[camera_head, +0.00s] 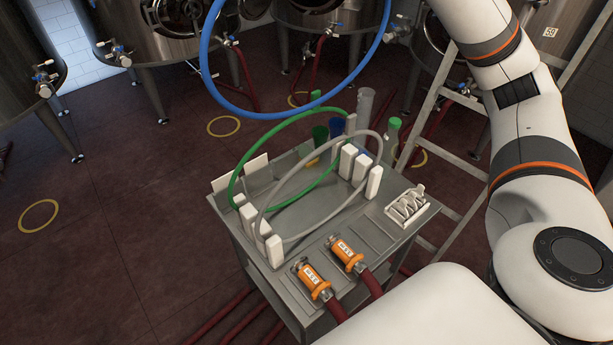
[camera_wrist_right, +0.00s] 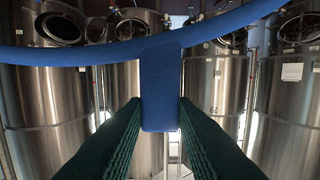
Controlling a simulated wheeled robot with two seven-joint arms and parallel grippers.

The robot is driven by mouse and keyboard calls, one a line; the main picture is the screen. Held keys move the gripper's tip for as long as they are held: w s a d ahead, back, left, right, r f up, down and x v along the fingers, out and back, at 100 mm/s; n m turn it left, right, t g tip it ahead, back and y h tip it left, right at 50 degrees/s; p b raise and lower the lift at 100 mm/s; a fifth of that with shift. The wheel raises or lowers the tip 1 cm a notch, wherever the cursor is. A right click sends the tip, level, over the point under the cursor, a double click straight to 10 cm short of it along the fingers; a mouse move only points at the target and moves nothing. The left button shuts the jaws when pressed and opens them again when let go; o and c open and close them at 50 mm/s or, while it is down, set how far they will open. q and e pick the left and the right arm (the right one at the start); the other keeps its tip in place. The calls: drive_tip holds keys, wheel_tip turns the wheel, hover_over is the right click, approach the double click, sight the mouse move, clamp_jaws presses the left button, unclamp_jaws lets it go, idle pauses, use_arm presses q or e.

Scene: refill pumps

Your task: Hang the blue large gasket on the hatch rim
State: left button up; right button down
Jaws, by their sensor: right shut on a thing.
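The blue large gasket (camera_head: 265,115) is a big ring held up in the air at the top of the head view; its upper part is cut off by the frame edge. In the right wrist view, my right gripper (camera_wrist_right: 160,112) is shut on the gasket's blue tab (camera_wrist_right: 160,82), and the blue band (camera_wrist_right: 60,55) runs across the picture. Steel tanks with round hatches stand beyond; one hatch rim (camera_wrist_right: 60,28) shows at the upper left, others further right. Hatches also show in the head view (camera_head: 180,14). The gasket appears apart from them. My left gripper is not in view.
A ladder (camera_head: 440,105) stands beside my right arm. The red floor at left is free, with yellow circles (camera_head: 38,216).

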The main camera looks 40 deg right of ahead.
drive_tip(key=s+d+b, duration=0.1)
drive_tip(key=s+b, duration=0.3)
drive_tip(key=s, duration=1.8)
drive_tip(key=shift+d, duration=0.4)
idle(0.6)
idle(1.5)
